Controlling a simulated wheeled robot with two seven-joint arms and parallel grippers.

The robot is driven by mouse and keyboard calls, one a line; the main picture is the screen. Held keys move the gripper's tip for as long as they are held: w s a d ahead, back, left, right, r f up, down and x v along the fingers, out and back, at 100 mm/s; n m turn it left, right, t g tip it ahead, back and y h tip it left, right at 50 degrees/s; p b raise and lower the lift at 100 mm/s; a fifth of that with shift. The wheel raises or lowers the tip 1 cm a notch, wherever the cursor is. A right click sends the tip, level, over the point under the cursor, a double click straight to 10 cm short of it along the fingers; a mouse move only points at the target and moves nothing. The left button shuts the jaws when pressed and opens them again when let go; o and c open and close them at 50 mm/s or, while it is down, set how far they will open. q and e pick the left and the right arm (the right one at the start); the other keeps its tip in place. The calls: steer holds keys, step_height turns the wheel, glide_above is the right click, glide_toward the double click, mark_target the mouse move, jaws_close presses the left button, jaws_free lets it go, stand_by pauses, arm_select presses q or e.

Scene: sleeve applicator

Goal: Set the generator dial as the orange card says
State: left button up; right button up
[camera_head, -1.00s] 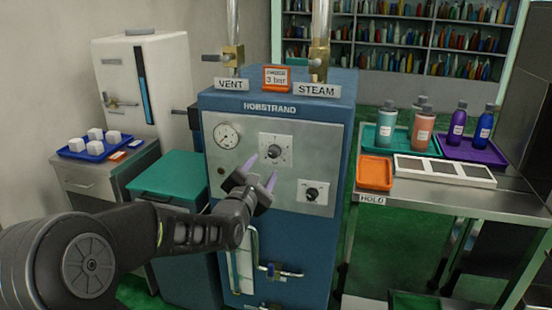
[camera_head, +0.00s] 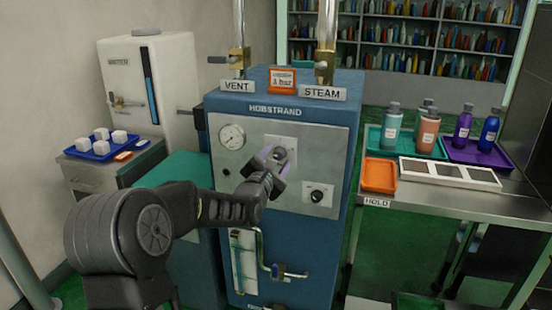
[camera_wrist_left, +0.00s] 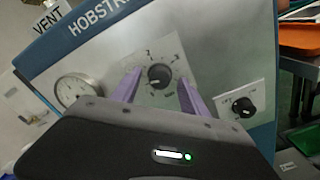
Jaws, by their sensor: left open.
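The blue generator (camera_head: 290,105) stands in the middle with a grey front panel. Its dial (camera_wrist_left: 159,76) is a black knob on a white numbered plate; in the head view the dial (camera_head: 279,153) is partly covered by my gripper. The orange card (camera_head: 283,79) stands on top of the generator and appears to read 3 bar, though its print is small. My left gripper (camera_head: 273,156) is open in front of the dial. In the left wrist view its purple fingers (camera_wrist_left: 158,90) are spread on either side of the knob, and contact cannot be told. My right gripper is not in view.
A pressure gauge (camera_head: 231,136) sits left of the dial and a second black knob (camera_head: 317,196) lower right. Steam and vent valves rise above the generator. A steel table (camera_head: 440,196) with trays and bottles stands at the right.

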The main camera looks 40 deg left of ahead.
arm_select(q)
steer(key=shift+c, duration=0.2)
jaws_close()
stand_by(0.4)
